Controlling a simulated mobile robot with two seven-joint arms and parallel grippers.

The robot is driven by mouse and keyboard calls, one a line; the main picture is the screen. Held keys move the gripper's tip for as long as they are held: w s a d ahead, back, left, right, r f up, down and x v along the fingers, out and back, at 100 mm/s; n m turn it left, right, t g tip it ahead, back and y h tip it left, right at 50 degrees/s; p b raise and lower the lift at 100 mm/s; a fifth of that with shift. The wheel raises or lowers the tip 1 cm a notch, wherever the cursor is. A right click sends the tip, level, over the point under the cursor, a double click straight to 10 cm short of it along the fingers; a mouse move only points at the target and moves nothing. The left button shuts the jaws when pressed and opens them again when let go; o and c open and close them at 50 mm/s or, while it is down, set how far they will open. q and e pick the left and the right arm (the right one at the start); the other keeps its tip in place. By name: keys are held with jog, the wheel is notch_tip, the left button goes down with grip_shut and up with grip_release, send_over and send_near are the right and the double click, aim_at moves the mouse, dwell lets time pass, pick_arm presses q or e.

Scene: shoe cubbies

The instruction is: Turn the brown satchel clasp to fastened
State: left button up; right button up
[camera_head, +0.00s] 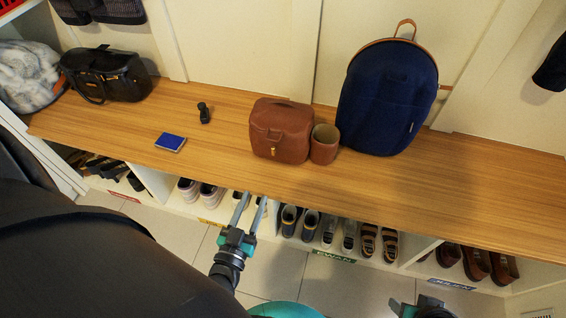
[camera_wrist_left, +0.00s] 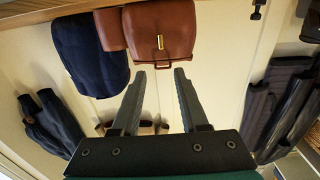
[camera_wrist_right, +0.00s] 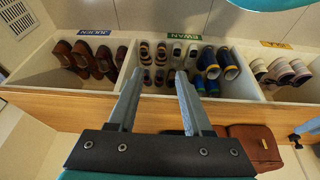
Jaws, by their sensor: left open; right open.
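The brown satchel (camera_head: 282,128) stands on the wooden bench top. Its small gold clasp (camera_head: 272,151) is low on the front face and looks upright, in line with the bag's height. The satchel (camera_wrist_left: 172,22) and clasp (camera_wrist_left: 160,42) also show in the left wrist view, beyond the fingertips. The satchel (camera_wrist_right: 250,137) shows at the lower right of the right wrist view. My left gripper (camera_head: 252,199) is open and empty, in front of the bench edge and apart from the satchel. My right gripper (camera_wrist_right: 154,78) is open and empty, facing the shoe cubbies.
A brown cup (camera_head: 324,146) stands close beside the satchel, with a navy backpack (camera_head: 388,98) to its right. A blue booklet (camera_head: 170,142), a small black item (camera_head: 204,112) and a black handbag (camera_head: 106,76) lie left. Shoe cubbies (camera_head: 405,272) run below the bench (camera_head: 490,175).

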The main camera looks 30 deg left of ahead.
pick_arm(q)
jog(key=b, duration=0.3)
send_near(273, 151)
jog(key=x, duration=0.3)
jog(key=shift+s+a, duration=0.1)
jog(key=x, duration=0.2)
jog(key=shift+w+b, duration=0.3)
jog(key=shift+b, duration=0.1)
jog(key=shift+w+a, duration=0.15)
jog(key=shift+w, duration=0.5)
jog(key=shift+b+x, duration=0.5)
jog(key=shift+x, duration=0.25)
pick_arm(e)
jog(key=w+a+r+t+y, duration=0.2)
jog(key=w+a+r+t, duration=0.2)
jog(key=shift+a+r+n+t, duration=0.25)
jog(key=shift+a+n+t, duration=0.05)
jog(key=shift+a, duration=0.05)
pick_arm(q)
grip_shut()
